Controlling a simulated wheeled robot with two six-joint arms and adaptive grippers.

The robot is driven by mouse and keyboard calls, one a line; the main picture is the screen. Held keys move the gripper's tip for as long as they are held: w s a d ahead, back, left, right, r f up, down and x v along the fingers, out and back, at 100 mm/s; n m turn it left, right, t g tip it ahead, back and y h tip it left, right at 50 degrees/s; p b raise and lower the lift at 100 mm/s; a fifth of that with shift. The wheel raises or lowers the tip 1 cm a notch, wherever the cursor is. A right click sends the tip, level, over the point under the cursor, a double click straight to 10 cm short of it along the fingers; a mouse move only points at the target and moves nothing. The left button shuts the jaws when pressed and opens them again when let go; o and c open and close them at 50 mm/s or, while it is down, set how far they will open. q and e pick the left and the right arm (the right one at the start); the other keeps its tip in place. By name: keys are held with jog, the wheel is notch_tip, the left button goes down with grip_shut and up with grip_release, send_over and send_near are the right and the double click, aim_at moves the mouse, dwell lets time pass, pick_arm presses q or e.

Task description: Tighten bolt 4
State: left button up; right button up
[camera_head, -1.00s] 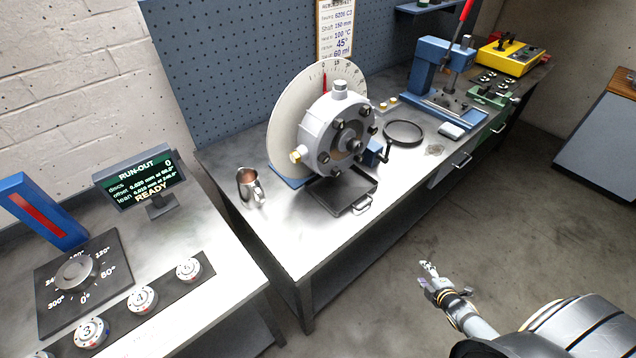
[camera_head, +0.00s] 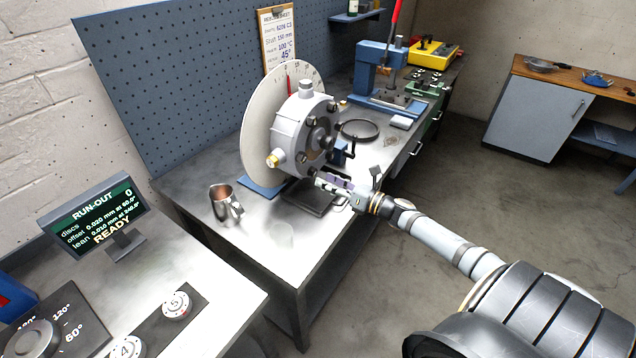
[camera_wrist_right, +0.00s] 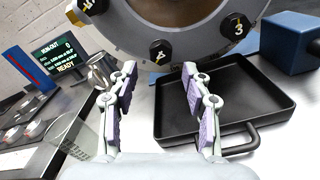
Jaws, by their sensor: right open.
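A grey round housing (camera_head: 290,128) with black bolts around its face stands on the bench. In the right wrist view the housing's lower rim (camera_wrist_right: 195,42) fills the top. A bolt marked 3 (camera_wrist_right: 237,25) is at its right. A lower-middle bolt (camera_wrist_right: 160,51) has a mark that is hard to read, perhaps 4. Another bolt (camera_wrist_right: 92,5) is cut off at upper left. My right gripper (camera_head: 319,181) is at the housing's lower front, and it also shows in the right wrist view (camera_wrist_right: 160,72). Its fingers are open and empty, just below the lower-middle bolt, apparently apart from it.
A black tray (camera_wrist_right: 182,128) lies below the housing, partly under my right gripper. A steel jug (camera_head: 224,203) stands on the bench to the left. A dark ring (camera_head: 359,129) lies behind. A run-out display (camera_head: 97,220) and numbered knobs (camera_head: 177,304) are on the near-left bench.

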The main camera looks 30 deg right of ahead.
aim_at(315, 174)
jog(key=shift+x, duration=1.25)
jog(key=shift+w+a, duration=0.2)
jog(key=shift+w, duration=0.45)
jog(key=shift+c, duration=0.3)
grip_shut()
